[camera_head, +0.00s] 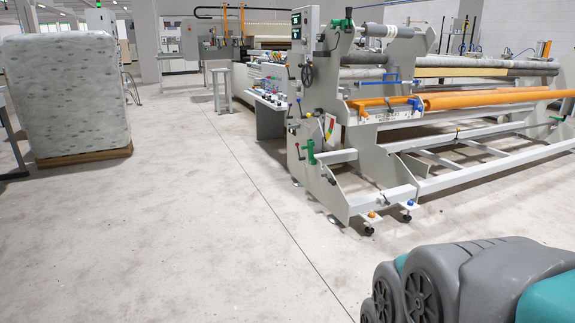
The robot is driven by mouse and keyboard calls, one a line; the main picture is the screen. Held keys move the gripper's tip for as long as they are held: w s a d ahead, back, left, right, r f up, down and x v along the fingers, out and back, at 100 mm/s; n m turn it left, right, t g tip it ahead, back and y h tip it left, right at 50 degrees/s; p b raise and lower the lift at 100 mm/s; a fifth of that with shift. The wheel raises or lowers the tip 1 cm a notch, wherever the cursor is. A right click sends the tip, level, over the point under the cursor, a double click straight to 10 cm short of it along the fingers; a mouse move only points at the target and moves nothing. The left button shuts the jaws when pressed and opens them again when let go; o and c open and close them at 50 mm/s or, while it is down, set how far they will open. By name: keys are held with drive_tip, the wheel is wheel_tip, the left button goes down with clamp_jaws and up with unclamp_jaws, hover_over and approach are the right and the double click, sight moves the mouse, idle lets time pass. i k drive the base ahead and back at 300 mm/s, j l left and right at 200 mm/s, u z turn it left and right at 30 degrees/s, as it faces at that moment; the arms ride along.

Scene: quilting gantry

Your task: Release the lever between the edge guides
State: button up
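The quilting gantry (350,125) stands right of centre, a grey frame with rollers running off to the right. No lever between edge guides can be made out for sure at this distance. Small coloured fittings show on the near end frame: a green handle (311,152) low on the left, a green fitting (346,22) at the top, a blue bar (385,83) in the middle, and a blue clamp (416,104) by the orange roller (490,98). My gripper is not in view.
A black handwheel (307,75) and a control panel (301,28) sit on the end frame. A side table (266,88) with small parts stands left of it. A wrapped stack (66,95) on a pallet is at far left. The floor (190,220) between is clear.

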sight(386, 99)
drive_tip(key=i+l+z, duration=0.35)
drive_tip(key=i+l, duration=0.65)
